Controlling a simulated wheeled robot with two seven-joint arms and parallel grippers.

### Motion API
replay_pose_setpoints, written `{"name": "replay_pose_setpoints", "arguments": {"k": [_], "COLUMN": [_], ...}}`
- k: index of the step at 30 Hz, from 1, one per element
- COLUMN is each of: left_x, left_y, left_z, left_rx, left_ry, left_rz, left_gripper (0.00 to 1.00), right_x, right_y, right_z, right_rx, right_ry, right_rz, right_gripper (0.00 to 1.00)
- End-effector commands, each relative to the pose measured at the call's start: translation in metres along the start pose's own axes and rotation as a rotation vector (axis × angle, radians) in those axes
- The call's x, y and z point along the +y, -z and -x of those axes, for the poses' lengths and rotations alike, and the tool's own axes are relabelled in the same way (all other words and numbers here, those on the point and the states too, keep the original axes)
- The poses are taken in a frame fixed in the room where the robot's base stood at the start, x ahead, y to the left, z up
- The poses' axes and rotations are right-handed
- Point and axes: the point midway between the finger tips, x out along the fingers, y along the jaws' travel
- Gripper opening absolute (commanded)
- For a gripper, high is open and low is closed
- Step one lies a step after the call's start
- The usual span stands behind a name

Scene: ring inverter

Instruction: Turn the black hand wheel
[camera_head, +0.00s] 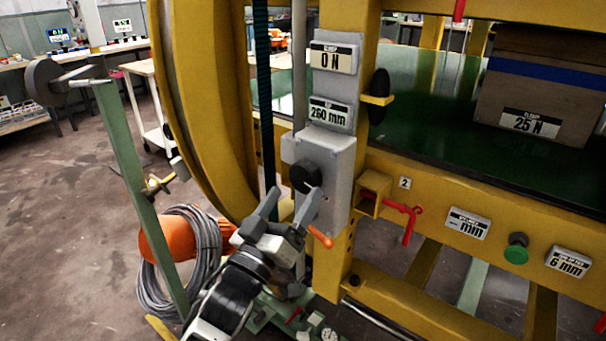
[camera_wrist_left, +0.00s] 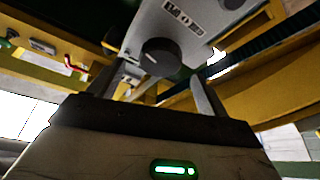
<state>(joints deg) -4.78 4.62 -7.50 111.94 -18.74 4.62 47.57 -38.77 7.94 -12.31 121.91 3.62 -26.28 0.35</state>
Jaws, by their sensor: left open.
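A round black knob (camera_head: 305,177) sits on the front of a grey control box (camera_head: 337,160) on the yellow post. A black disc-shaped wheel (camera_head: 379,84) shows nearly edge-on at the right side of that post; I cannot tell for certain which of the two is the hand wheel. My left gripper (camera_head: 291,200) is open and empty, just below and in front of the knob. In the left wrist view the knob (camera_wrist_left: 159,57) shows beyond and between the spread fingers (camera_wrist_left: 155,88), with a pale mark on its face. The fingers appear apart from it. My right gripper is not in view.
Label plates (camera_head: 333,57) sit above the box. A red handle (camera_head: 408,220) and a green button (camera_head: 516,248) are on the yellow frame at right. An orange lever (camera_head: 320,237) is close to my gripper. A large yellow ring (camera_head: 190,110) and coiled cable (camera_head: 205,250) stand left.

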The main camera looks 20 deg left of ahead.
Motion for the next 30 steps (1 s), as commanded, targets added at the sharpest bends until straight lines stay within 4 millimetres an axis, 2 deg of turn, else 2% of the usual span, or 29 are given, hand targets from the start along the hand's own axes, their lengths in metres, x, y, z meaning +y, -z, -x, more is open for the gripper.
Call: {"name": "replay_pose_setpoints", "arguments": {"k": [1, 3, 9, 20, 21, 24, 26, 30], "left_x": [0.001, 0.001, 0.000, 0.000, 0.000, 0.000, 0.000, 0.000], "left_y": [0.002, 0.002, 0.000, -0.001, -0.001, -0.001, -0.001, -0.001], "left_z": [-0.012, -0.024, -0.046, -0.052, -0.052, -0.052, -0.051, -0.051], "left_rx": [0.003, 0.002, -0.001, -0.002, -0.002, -0.002, -0.001, -0.001], "left_ry": [-0.002, -0.002, 0.000, 0.000, 0.000, 0.000, 0.000, 0.000], "left_rz": [-0.001, -0.002, -0.002, -0.001, -0.001, -0.001, -0.001, -0.002], "left_gripper": [0.78, 0.78, 0.78, 0.78, 0.75, 0.47, 0.33, 0.33], "right_x": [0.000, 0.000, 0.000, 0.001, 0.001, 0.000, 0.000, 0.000], "right_y": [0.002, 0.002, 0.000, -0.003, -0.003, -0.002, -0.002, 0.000], "right_z": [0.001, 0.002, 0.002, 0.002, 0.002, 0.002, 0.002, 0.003], "right_rx": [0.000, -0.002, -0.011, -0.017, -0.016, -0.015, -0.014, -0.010], "right_ry": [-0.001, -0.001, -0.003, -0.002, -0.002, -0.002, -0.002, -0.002], "right_rz": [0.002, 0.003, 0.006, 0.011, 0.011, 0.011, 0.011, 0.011], "right_gripper": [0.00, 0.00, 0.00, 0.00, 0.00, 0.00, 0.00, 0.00]}}
